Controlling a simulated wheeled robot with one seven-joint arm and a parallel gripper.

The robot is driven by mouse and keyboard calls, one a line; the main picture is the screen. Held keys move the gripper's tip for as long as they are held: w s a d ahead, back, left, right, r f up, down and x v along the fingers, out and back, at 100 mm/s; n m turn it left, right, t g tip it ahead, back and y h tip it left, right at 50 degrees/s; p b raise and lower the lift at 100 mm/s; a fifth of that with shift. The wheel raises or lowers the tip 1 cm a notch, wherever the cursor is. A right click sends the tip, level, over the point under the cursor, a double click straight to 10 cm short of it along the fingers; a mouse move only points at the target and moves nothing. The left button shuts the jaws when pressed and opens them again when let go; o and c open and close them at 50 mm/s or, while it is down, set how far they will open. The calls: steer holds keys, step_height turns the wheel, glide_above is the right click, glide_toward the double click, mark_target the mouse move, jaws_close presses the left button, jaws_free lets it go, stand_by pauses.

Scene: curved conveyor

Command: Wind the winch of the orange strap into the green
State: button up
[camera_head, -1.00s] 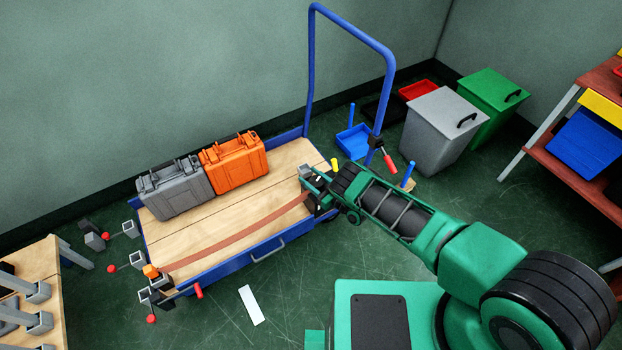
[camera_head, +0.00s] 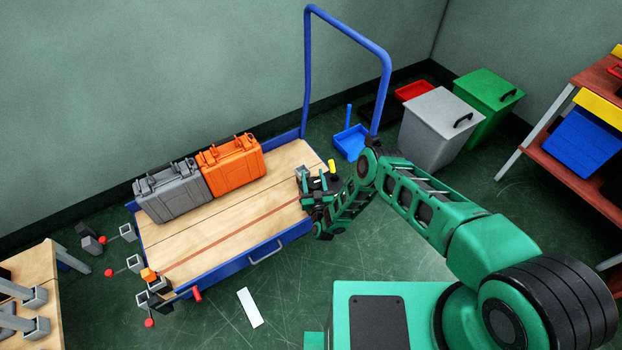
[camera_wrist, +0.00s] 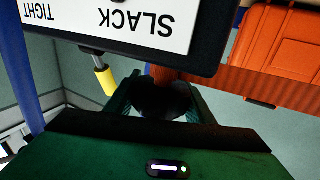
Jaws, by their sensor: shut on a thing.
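The orange-brown strap (camera_head: 235,235) runs nearly straight across the cart deck, from the corner with the orange block (camera_head: 149,274) to the winch end by my gripper. My gripper (camera_head: 316,192) is at the cart's right edge. In the wrist view my gripper (camera_wrist: 162,108) is shut on a dark rounded part at the winch; its exact shape is hard to tell. A plate (camera_wrist: 120,20) reading TIGHT and SLACK appears upside down above it. Its pointer and any green zone are out of view. A yellow handle (camera_wrist: 104,80) is beside the fingers, apart from them.
Grey (camera_head: 172,191) and orange (camera_head: 231,165) cases stand on the blue-framed cart (camera_head: 275,243). Its tall blue handle (camera_head: 306,80) rises behind my arm. Grey (camera_head: 437,130) and green (camera_head: 490,100) bins stand at right. A white strip (camera_head: 250,307) lies on open floor.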

steer(key=shift+d+f+m+h, duration=0.1)
steer(key=shift+d+m+h, duration=0.1)
steer(key=shift+m+h, duration=0.6)
steer(key=shift+d+m+h, duration=0.15)
steer(key=shift+m+h, duration=0.25)
steer(key=shift+h, duration=0.7)
steer(key=shift+s+h, duration=0.1)
steer(key=shift+h, duration=0.2)
steer(key=o, duration=1.1)
steer(key=shift+c, duration=0.2)
steer(key=s, duration=1)
steer(key=shift+s+a, duration=0.3)
steer(key=shift+s, duration=0.05)
